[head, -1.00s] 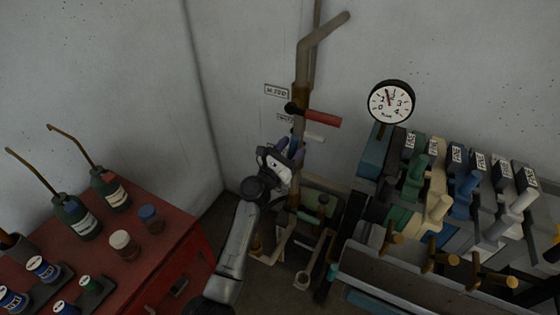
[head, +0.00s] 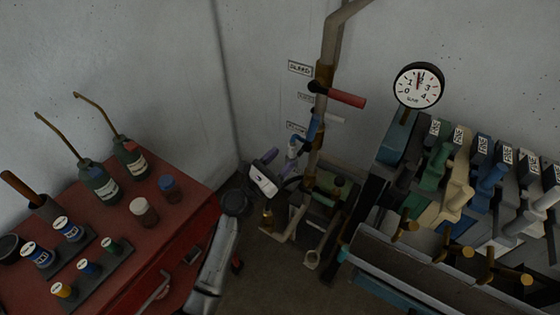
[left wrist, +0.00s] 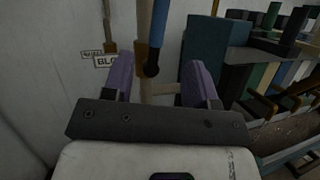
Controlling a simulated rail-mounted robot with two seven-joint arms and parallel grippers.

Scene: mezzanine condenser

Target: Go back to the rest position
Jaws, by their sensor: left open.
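My left gripper (head: 279,163) is open and empty, with purple fingers, just left of the vertical pipe (head: 318,152) in the head view. In the left wrist view the fingers of my left gripper (left wrist: 159,80) stand wide apart. The pipe (left wrist: 144,58) and a blue handle (left wrist: 158,30) show between and beyond them; I cannot tell the exact gap. The blue handle (head: 314,128) also shows on the pipe in the head view, below a red handle (head: 347,98). My right gripper is not in view.
A red cabinet (head: 196,215) with bottles and jars stands at the left. A round gauge (head: 418,86) and a bank of coloured levers (head: 452,190) stand at the right. Low pipework (head: 312,258) is close to my left arm. Bare floor shows between cabinet and lever bank.

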